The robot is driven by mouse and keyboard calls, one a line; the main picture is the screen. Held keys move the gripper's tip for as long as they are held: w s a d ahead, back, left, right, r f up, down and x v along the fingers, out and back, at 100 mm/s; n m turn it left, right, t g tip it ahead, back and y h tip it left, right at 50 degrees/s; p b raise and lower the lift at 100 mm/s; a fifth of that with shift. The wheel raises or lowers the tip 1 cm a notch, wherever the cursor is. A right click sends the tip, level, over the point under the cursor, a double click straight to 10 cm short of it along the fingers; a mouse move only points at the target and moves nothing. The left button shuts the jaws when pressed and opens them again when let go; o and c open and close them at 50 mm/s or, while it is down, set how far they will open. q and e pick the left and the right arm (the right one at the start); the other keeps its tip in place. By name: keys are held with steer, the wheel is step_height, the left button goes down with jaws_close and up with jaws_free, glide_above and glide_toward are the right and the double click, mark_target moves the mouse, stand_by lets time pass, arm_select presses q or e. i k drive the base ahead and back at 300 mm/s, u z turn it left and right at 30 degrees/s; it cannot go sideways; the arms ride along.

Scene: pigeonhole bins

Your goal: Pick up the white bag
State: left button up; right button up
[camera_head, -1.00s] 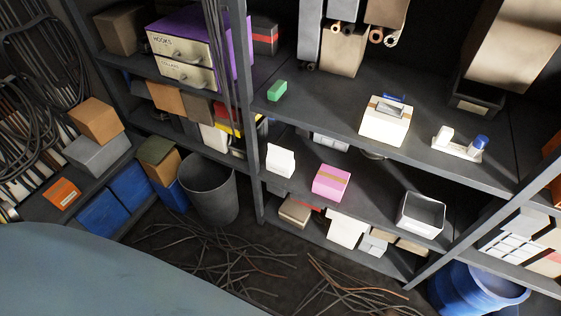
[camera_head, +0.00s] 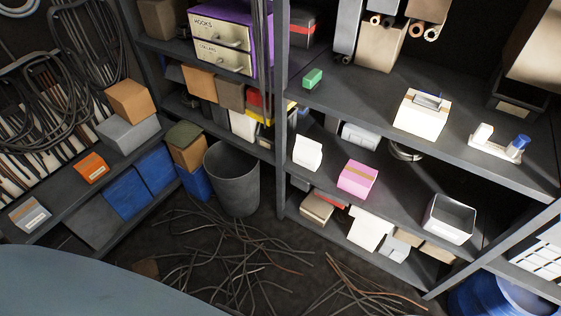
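A small white bag-like item (camera_head: 308,153) stands upright on the middle shelf of the grey rack, at its left end close to the upright post. It is left of a pink box (camera_head: 357,178). Another white, draped-looking item (camera_head: 368,230) is on the bottom shelf below, partly under the shelf above; I cannot tell whether it is a bag. Neither of my grippers shows in this view.
An open white bin (camera_head: 447,219) stands at the right of the middle shelf. A grey trash can (camera_head: 232,180) stands left of the rack. Loose cables (camera_head: 235,250) litter the floor before it. A blue barrel (camera_head: 490,296) is at bottom right.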

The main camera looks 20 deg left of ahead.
mark_target(307, 153)
steer(key=k, duration=0.3)
steer(key=u, duration=1.5)
steer(key=i, duration=0.8)
